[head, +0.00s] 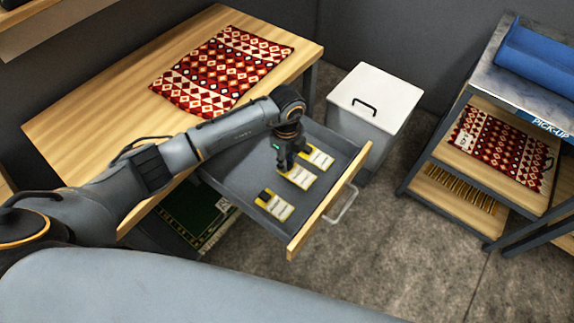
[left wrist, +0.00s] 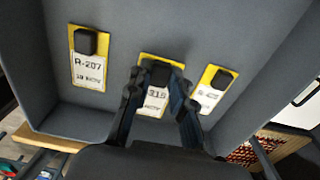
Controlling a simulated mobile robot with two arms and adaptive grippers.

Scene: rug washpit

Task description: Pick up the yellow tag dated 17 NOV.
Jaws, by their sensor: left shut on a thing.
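Three yellow tags with white labels and black blocks lie in the open grey drawer. My left gripper (head: 283,167) is shut on the black block of the middle tag (head: 299,178), which seems to lie at the drawer floor. In the left wrist view, my left gripper's fingers (left wrist: 159,75) flank that block on the middle tag (left wrist: 152,107). Its label shows "315" and "NOV"; the day is not readable. The left tag there (left wrist: 89,71) reads R-207 and a NOV date, perhaps 18. The right tag (left wrist: 208,99) is too small to read fully. My right gripper is not in view.
The drawer (head: 232,176) stands pulled out from a wooden table (head: 90,120) bearing a red patterned rug (head: 224,70). A white lidded bin (head: 390,88) stands behind the drawer. A shelf marked PICK-UP (head: 535,122) is at right. The floor before the drawer is clear.

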